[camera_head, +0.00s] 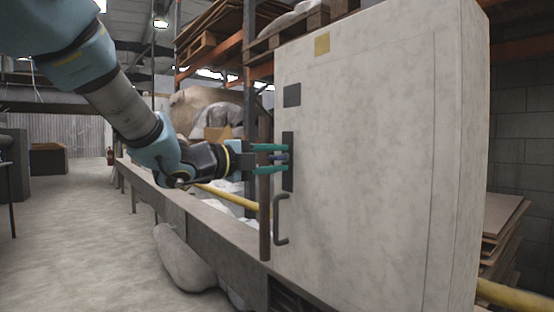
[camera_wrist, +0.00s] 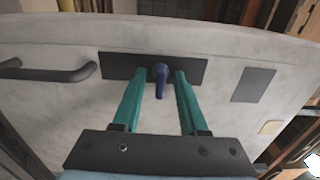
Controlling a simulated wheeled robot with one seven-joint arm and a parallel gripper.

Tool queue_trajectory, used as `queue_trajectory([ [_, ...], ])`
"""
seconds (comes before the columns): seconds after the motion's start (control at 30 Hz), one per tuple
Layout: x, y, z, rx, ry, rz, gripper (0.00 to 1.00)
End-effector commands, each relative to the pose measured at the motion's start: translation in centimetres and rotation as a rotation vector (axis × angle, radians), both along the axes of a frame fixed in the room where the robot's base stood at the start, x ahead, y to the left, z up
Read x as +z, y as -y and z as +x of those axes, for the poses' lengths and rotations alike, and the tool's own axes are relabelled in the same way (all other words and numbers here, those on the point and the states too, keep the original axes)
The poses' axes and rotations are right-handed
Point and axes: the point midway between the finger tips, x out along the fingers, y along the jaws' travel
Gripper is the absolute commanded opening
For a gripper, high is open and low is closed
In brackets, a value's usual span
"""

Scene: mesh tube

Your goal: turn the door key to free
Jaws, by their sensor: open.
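The door key (camera_wrist: 160,80) is a dark blue piece on a dark plate (camera_wrist: 116,66) fixed to the pale cabinet door (camera_head: 370,150). In the head view the key (camera_head: 281,157) shows small between my fingers, in front of the upright plate (camera_head: 288,176). My gripper (camera_wrist: 156,82) has two green fingers, open, one on each side of the key. There seems to be a gap between the key and each finger. In the head view my gripper (camera_head: 287,159) reaches the plate from the left. I cannot tell whether the fingertips touch the plate.
A dark door handle (camera_head: 280,220) sits below the plate; it also shows at left in the wrist view (camera_wrist: 45,72). A dark square (camera_head: 292,95) and a yellow label (camera_head: 322,45) are above. A brown post (camera_head: 265,200) and yellow rail (camera_head: 222,197) stand nearby.

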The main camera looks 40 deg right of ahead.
Motion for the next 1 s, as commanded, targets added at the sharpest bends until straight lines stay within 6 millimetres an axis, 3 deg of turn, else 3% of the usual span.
queue_trajectory([
  [0.17,0.0,-1.4,0.2,0.003,0.001,0.001,0.42],
  [0.6,0.0,-9.3,0.6,0.003,0.001,0.000,0.42],
  [0.8,0.0,-10.7,0.6,0.000,0.000,0.000,0.42],
  [1.0,0.0,-10.8,0.6,0.000,0.000,0.000,0.42],
])
